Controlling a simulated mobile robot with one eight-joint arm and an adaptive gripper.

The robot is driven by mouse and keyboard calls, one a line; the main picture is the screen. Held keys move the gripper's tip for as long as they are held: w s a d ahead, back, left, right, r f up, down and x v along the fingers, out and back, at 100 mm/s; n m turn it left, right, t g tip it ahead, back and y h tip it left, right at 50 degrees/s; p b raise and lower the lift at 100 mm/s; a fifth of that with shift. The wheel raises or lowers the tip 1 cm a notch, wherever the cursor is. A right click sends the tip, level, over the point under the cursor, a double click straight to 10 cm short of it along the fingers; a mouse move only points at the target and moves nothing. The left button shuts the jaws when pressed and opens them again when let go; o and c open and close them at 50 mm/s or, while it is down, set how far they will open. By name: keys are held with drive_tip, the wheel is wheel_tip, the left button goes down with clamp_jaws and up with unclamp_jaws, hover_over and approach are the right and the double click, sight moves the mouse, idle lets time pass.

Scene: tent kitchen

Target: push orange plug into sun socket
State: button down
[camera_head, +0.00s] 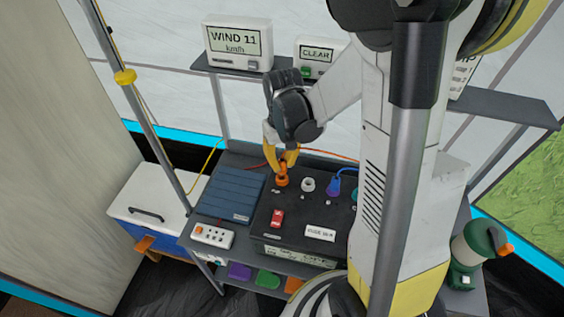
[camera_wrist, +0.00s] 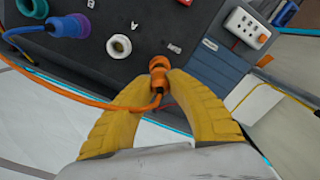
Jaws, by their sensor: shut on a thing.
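My gripper (camera_wrist: 158,84) has its yellow fingers closed around the orange plug (camera_wrist: 158,68), whose orange cable trails off to the left in the wrist view. In the head view my gripper (camera_head: 284,163) points down over the top of the dark box, with the orange plug (camera_head: 282,180) at its tips. The plug's end is at the leftmost place in the box's socket row; the sun socket is hidden under it, if it is there. I cannot tell how deep the plug sits. A small label (camera_wrist: 174,47) beside it is too blurred to read.
The dark box (camera_head: 262,218) also bears an empty white socket (camera_head: 308,184), a blue plug (camera_head: 333,187) and a red switch (camera_head: 277,218). A solar panel (camera_head: 231,193) and a white power strip (camera_head: 212,235) lie to the left. A shelf with displays (camera_head: 238,43) is behind.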

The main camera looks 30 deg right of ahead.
drive_tip(key=shift+f+b, duration=1.35)
drive_tip(key=shift+f, duration=0.1)
drive_tip(key=c, duration=1.3)
unclamp_jaws()
drive_tip(key=shift+r, duration=0.1)
wheel_tip(320, 180, up, 12)
drive_tip(key=shift+f, duration=0.1)
drive_tip(key=shift+s+a+r, duration=0.2)
drive_tip(key=shift+r, duration=0.05)
drive_tip(key=s+a+r+n+t, duration=0.1)
drive_tip(key=s+a+r+t, duration=0.3)
drive_tip(key=s+a+t, duration=0.3)
drive_tip(key=shift+s+a, duration=0.8)
drive_tip(key=shift+a, duration=0.05)
